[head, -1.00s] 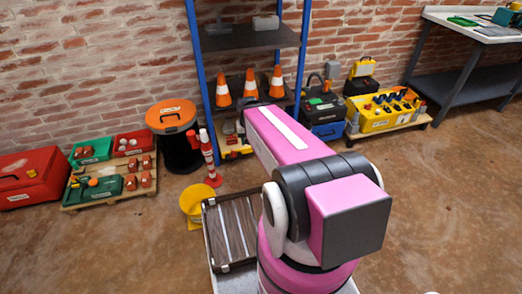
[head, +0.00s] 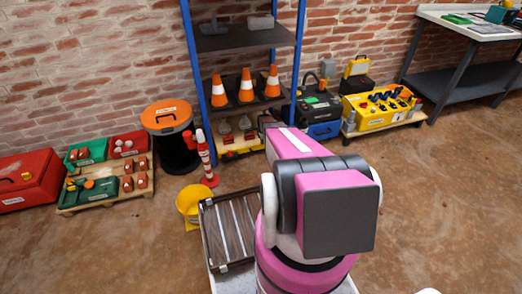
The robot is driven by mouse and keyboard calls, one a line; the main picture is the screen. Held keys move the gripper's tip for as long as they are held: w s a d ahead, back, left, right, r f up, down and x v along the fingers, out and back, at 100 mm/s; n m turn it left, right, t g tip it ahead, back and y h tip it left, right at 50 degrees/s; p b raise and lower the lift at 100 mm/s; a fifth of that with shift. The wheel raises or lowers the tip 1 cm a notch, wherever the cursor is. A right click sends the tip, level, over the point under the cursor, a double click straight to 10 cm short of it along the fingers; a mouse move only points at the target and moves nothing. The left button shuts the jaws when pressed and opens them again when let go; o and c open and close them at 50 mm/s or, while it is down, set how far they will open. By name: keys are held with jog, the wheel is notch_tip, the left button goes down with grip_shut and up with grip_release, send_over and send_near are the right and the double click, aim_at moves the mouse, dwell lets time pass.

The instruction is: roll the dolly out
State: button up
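A low wooden platform (head: 412,119) with small dark feet or wheels, likely the dolly, stands against the brick wall at the right of the shelf. It bears a yellow case (head: 370,122) with dark tools on top. Another low wooden board (head: 140,186) at the left bears green and red boxes; I cannot tell whether it has wheels.
A blue-post shelf (head: 190,75) holds orange cones (head: 246,86). A dark bin (head: 176,150), a red-white post (head: 206,160) and a yellow bucket (head: 190,203) stand left of it. A workbench (head: 470,80) is far right. Floor at front right is clear.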

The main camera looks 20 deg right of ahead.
aim_at(261, 150)
jog(key=f, duration=0.3)
jog(key=w+f, duration=0.1)
jog(key=f, duration=0.3)
jog(key=w+f, duration=0.1)
jog(key=f, duration=0.2)
jog(key=shift+f, duration=0.3)
grip_shut()
